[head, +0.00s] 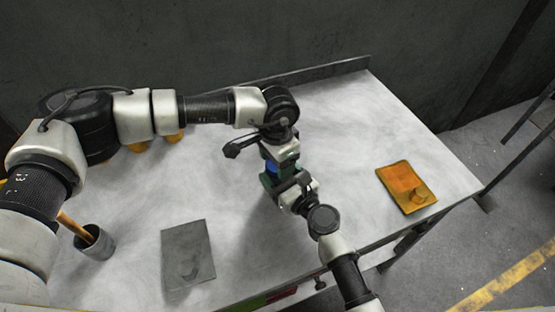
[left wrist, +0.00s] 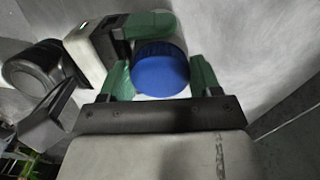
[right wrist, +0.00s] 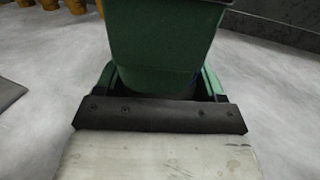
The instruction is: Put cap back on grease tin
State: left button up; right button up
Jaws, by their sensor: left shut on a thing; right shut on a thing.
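The blue cap (left wrist: 161,70) sits between the green fingers of my left gripper (left wrist: 162,82) in the left wrist view, and this gripper is shut on it. I cannot tell whether the cap is fully seated. My right gripper (head: 284,184) is shut on the tin from the near side. In the head view only a bit of the blue cap (head: 271,168) shows between the two grippers. In the right wrist view a green finger blocks the tin.
An orange tray (head: 395,172) with a small piece on it lies at the right. A grey mat (head: 185,240) lies front left, next to a grey cup (head: 98,245) with a wooden handle in it. Several orange pieces (head: 174,137) stand behind my left arm. A rail (head: 325,79) runs along the back.

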pick_arm(q)
jog(key=shift+w+m, duration=0.1)
jog(key=shift+m, duration=0.3)
jog(key=o, duration=1)
jog(key=shift+r, duration=2.25)
jog(key=shift+c, duration=0.6)
